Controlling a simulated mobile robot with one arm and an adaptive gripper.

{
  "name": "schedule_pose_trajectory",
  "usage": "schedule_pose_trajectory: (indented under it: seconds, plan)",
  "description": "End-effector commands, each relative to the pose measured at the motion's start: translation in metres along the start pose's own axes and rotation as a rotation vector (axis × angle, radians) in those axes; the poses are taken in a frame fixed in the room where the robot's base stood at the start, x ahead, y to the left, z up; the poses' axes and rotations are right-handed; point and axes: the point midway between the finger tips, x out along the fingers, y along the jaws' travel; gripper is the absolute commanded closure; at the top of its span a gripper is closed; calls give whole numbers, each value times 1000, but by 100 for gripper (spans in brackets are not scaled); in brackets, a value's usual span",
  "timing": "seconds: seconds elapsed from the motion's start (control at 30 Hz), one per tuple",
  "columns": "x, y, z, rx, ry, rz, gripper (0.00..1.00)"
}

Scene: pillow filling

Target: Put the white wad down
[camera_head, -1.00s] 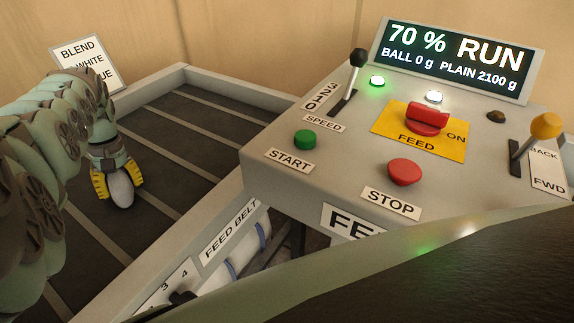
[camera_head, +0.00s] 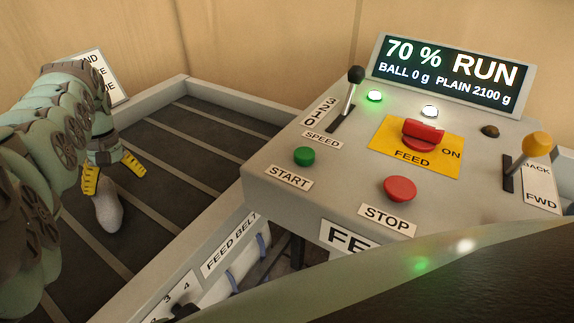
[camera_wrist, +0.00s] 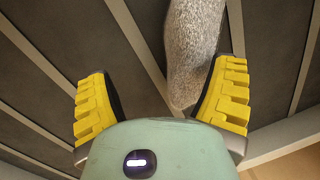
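The white wad (camera_head: 109,212), a pale speckled oblong lump, lies on the dark slatted feed belt (camera_head: 190,131) at the left of the head view. In the wrist view the wad (camera_wrist: 192,50) stretches from the top edge down to between the fingertips, closer to the right finger. My gripper (camera_head: 112,175) is open, its yellow fingers spread wide just behind the wad. In the wrist view my gripper (camera_wrist: 160,85) shows a wide gap between its fingers. I cannot tell whether the right finger touches the wad.
A control panel (camera_head: 345,180) stands right of the belt, with a speed lever (camera_head: 350,95), green start button (camera_head: 304,156), red stop button (camera_head: 400,188) and red feed switch (camera_head: 423,132). Its display (camera_head: 450,75) reads 70 % RUN. A pale rim (camera_head: 240,103) borders the belt.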

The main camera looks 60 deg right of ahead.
Motion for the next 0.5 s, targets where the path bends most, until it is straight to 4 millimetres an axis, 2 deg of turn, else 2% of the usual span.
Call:
schedule_pose_trajectory:
  seconds: [0.3, 0.5]
  plan:
    - [-64, 0, -2, -2, 6, 2, 17]
    - [-81, 0, 0, -1, 1, 0, 17]
